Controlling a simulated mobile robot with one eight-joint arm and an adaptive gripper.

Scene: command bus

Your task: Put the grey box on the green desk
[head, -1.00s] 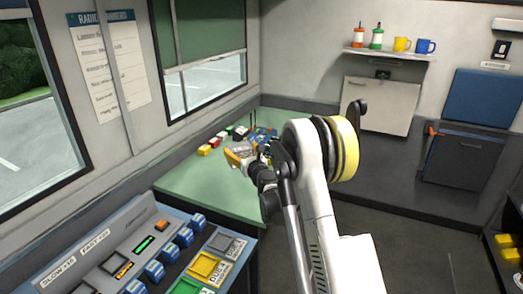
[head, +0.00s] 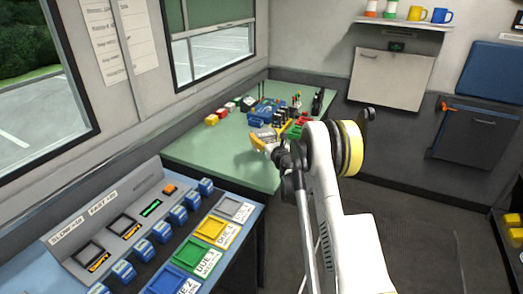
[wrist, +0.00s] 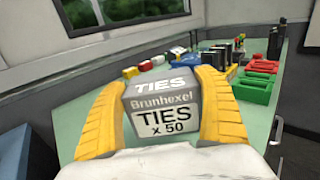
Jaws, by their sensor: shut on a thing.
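The grey box (wrist: 162,106), printed "TIES Brunhexel TIES x 50", sits between the two yellow fingers of my gripper (wrist: 160,112) in the wrist view. The fingers are shut on its two sides. In the head view my gripper (head: 264,140) is over the green desk (head: 215,155), and the box is small there and partly hidden by the fingers. The desk also shows in the wrist view (wrist: 80,120), behind and below the box. I cannot tell whether the box touches the desk top.
The desk's left front part is clear. A button console (head: 150,240) stands in front, and windows (head: 210,45) line the left wall.

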